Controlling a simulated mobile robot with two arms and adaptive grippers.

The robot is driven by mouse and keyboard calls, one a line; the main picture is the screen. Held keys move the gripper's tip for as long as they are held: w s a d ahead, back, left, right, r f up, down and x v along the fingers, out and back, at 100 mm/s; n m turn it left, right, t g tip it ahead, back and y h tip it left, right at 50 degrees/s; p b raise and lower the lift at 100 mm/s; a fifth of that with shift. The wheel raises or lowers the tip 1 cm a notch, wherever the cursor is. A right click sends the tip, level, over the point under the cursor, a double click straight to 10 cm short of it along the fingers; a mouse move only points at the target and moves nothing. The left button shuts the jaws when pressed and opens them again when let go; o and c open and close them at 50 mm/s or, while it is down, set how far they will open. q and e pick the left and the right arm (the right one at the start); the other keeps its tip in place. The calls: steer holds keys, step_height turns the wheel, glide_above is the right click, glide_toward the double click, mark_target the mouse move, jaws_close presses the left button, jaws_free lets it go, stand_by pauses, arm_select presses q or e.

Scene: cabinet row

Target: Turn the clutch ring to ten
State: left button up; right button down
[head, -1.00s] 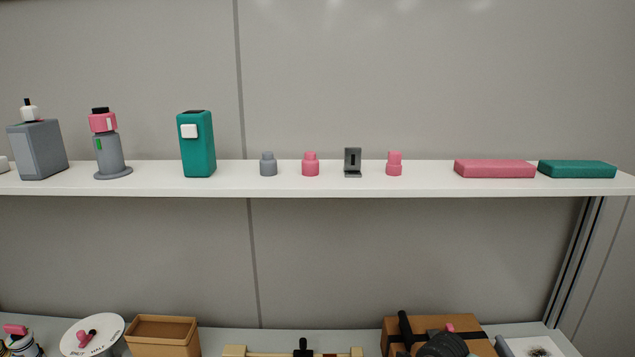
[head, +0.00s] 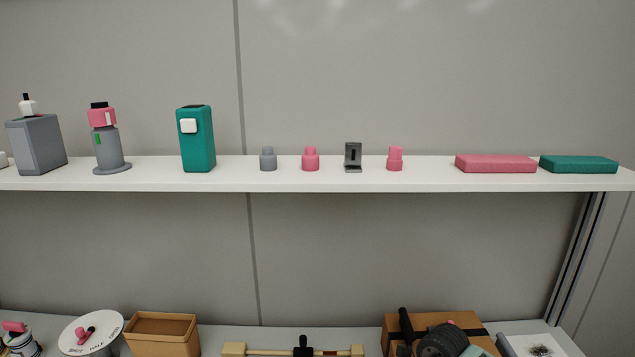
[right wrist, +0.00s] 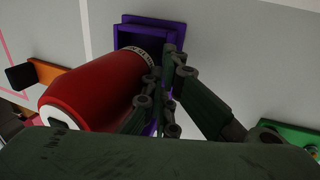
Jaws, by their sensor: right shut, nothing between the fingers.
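In the right wrist view a red rounded body (right wrist: 95,95) lies tilted, with a pale marked ring (right wrist: 143,57) at its far end. I take this band for the clutch ring; its numbers are too small to read. The ring's end is at the opening of a purple square holder (right wrist: 152,22). My right gripper (right wrist: 167,78) is shut and empty, its dark green fingers close beside the ring. I cannot tell whether they touch it. My left gripper is in neither view.
A white shelf (head: 320,182) crosses the head view with a teal box (head: 197,145), a pink-topped grey cylinder (head: 106,150) and small blocks. Below stand an open brown box (head: 160,335) and a dark wheel-like object (head: 443,343). An orange block (right wrist: 45,72) is left of the red body.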

step_height(320, 180, up, 6)
steer(key=p, duration=0.4)
steer(key=shift+d, duration=0.4)
steer(key=shift+r, duration=0.1)
